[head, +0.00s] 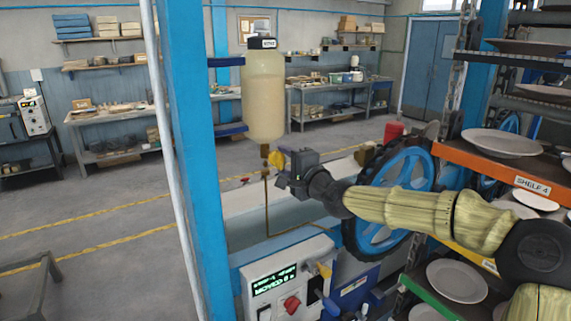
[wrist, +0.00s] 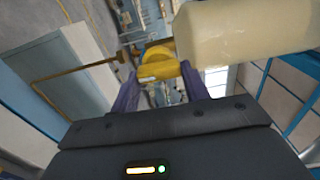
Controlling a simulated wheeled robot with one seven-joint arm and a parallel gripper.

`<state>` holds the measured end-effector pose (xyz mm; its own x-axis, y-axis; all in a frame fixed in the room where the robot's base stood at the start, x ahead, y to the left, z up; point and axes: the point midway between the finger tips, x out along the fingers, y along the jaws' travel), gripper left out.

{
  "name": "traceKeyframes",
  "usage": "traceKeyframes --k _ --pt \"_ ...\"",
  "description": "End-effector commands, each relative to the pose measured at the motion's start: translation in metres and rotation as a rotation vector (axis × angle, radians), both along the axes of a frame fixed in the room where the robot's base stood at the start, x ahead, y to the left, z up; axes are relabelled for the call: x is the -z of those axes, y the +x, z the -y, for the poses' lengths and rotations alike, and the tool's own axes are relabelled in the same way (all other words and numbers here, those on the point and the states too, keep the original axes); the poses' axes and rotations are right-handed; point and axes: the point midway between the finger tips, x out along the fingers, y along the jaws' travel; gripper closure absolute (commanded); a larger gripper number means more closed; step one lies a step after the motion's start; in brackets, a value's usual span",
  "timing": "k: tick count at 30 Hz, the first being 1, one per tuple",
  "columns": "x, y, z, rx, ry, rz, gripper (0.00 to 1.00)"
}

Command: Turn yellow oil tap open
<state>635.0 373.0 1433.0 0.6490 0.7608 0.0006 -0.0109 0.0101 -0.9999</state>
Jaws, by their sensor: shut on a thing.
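The yellow oil tap (head: 276,159) sits under the tall pale oil bottle (head: 264,95), on its brass outlet. My gripper (head: 284,163) reaches it from the right in the head view. In the wrist view the yellow tap (wrist: 158,64) lies between my two purple-grey fingers (wrist: 158,85), which are shut on it. The bottle (wrist: 245,32) fills the upper right of the wrist view. The fingers partly hide the sides of the tap, and its exact turn angle is hard to tell.
A blue post (head: 196,130) stands left of the bottle. A thin brass pipe (head: 267,205) runs down below the tap. A blue wheel (head: 398,195) and a plate rack with an orange shelf (head: 480,158) are close to my arm. A control box (head: 285,283) stands below.

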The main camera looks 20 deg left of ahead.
Motion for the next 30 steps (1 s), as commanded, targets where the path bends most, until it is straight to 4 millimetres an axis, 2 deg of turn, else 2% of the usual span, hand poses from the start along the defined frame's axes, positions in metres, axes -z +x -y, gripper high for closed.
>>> traceKeyframes --k 6,7,9,10,20,30 --pt "0.001 0.001 0.001 0.001 0.001 -0.004 0.77" --pt "0.001 0.001 0.001 0.001 0.000 -0.005 0.49" --pt "0.001 0.001 0.001 0.001 0.000 -0.004 0.35" --pt "0.001 0.001 0.000 0.001 0.000 -0.004 0.33" --pt "0.001 -0.001 0.001 0.000 0.000 -0.001 0.33" --pt "0.004 -0.020 0.026 0.003 -0.001 0.000 0.33"
